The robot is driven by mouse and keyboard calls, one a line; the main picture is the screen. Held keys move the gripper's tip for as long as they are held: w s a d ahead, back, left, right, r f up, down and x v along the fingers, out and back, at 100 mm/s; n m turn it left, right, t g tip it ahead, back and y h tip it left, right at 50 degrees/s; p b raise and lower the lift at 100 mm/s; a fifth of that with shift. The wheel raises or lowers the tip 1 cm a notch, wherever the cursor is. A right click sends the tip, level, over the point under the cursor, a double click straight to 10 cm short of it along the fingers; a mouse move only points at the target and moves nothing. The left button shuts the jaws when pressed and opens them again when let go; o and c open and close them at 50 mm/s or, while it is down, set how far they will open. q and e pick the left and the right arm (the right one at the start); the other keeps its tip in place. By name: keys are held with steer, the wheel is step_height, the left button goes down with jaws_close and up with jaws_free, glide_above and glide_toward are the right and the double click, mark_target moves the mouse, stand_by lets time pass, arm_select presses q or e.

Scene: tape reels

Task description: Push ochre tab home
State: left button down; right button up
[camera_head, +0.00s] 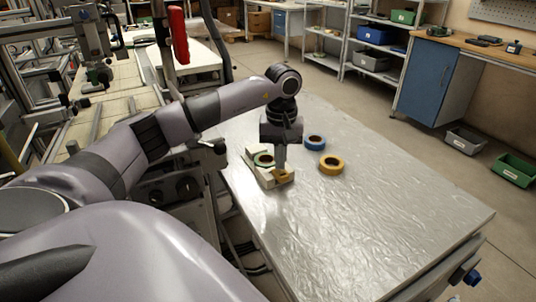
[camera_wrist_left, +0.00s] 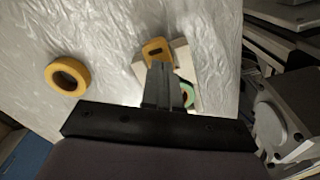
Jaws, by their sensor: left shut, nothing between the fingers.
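The ochre tab (camera_head: 283,175) sits at the near end of a pale block-like holder (camera_head: 256,172) on the table. In the left wrist view the ochre tab (camera_wrist_left: 156,50) shows a dark slot and lies at the end of the holder (camera_wrist_left: 183,56). A green reel (camera_head: 263,159) sits on the holder; it is partly hidden behind my fingers in the left wrist view (camera_wrist_left: 187,94). My left gripper (camera_head: 280,166) is shut and empty, pointing down at the ochre tab. Whether the fingertips touch the tab I cannot tell. My right gripper is not in view.
A blue tape reel (camera_head: 315,142) and a yellow tape reel (camera_head: 331,164) lie on the table to the right of the holder. The silvery table (camera_head: 380,225) is bare to the front and right. Shelves and a workbench stand farther back.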

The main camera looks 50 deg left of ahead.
arm_select(q)
steer(key=shift+f, duration=0.4)
steer(key=shift+f, duration=0.1)
stand_by(1.3)
step_height(320, 180, up, 7)
steer(key=p, duration=0.5)
steer(key=shift+p, duration=0.4)
stand_by(0.3)
